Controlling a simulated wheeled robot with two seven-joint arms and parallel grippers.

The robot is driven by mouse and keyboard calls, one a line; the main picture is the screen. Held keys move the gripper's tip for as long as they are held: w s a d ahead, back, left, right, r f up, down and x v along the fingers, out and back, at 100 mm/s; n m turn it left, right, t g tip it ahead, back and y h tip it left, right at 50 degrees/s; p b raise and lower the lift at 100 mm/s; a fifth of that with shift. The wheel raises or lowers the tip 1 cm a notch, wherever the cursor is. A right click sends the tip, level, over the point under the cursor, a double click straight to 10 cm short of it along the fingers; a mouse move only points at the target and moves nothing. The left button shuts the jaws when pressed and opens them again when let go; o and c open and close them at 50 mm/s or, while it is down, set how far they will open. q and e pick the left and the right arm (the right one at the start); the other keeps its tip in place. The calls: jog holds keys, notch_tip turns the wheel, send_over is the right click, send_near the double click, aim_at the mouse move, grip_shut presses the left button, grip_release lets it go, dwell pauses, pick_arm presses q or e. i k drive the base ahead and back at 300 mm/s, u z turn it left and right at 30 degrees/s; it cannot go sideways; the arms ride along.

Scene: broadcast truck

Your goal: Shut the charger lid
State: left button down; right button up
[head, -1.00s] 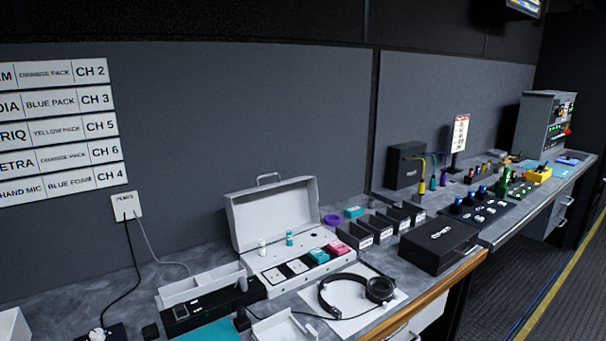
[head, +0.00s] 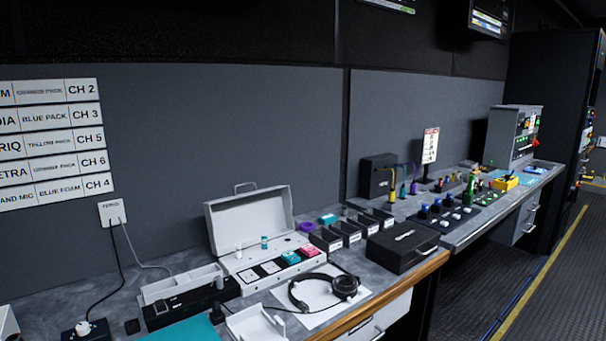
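The white charger case stands on the grey counter with its lid (head: 250,218) open and leaning back, a handle on its top edge. The charger base (head: 252,281) has several bays at the front. A teal pack (head: 291,258) and a pink pack (head: 310,251) sit at its right, and the bays at its left look empty. A white item (head: 239,250) and a teal item (head: 264,242) stand upright at the rear of the base, in front of the lid. Neither of my grippers is in view.
A headset (head: 325,290) lies on white paper in front of the charger. A black box (head: 403,245) and several small black bins (head: 350,232) stand to the right. A black unit (head: 185,304) with a white tray is at left. Floor is clear at right.

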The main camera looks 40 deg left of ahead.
aim_at(242, 218)
jog(key=z, duration=0.3)
jog(key=i, duration=1)
jog(key=u, duration=0.15)
